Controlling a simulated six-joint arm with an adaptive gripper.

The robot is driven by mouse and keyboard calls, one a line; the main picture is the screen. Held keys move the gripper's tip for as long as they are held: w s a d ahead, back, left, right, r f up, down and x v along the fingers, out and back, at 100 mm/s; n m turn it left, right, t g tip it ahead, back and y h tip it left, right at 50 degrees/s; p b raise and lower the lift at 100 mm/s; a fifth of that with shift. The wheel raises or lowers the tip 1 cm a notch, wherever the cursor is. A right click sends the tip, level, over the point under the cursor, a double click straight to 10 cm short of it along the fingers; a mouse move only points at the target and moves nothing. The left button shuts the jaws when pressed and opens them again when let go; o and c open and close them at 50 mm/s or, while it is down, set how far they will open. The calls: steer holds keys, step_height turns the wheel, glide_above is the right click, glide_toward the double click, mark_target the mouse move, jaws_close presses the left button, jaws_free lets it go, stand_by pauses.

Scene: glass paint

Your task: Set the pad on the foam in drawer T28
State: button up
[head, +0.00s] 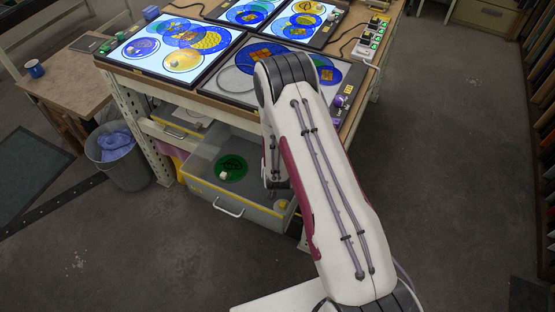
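An open grey drawer (205,187) with a white handle stands pulled out below the table. In it lies a dark green disc (232,163), with a small whitish block (223,175) at its front left edge. A small pale yellowish object (282,204) sits at the drawer's right side. I cannot tell which of these is the pad or the foam, and no T28 label is readable. My forearm crosses the picture, and my wrist end (274,180) hangs over the right part of the drawer. My gripper's fingers are not clearly visible, nor whether they hold anything.
The table (258,112) above carries lit panels (170,48) with coloured glass discs, and a greyer panel (232,80) partly behind my arm. A bin with a blue bag (117,155) stands left of the drawer. The floor in front is clear.

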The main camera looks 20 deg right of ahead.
steer(key=shift+f, duration=0.25)
steer(key=o, duration=1)
steer(key=shift+r, duration=0.15)
steer(key=shift+r, duration=0.4)
steer(key=shift+s+r, duration=0.1)
steer(key=shift+r, duration=0.15)
steer(key=shift+v, duration=5.8)
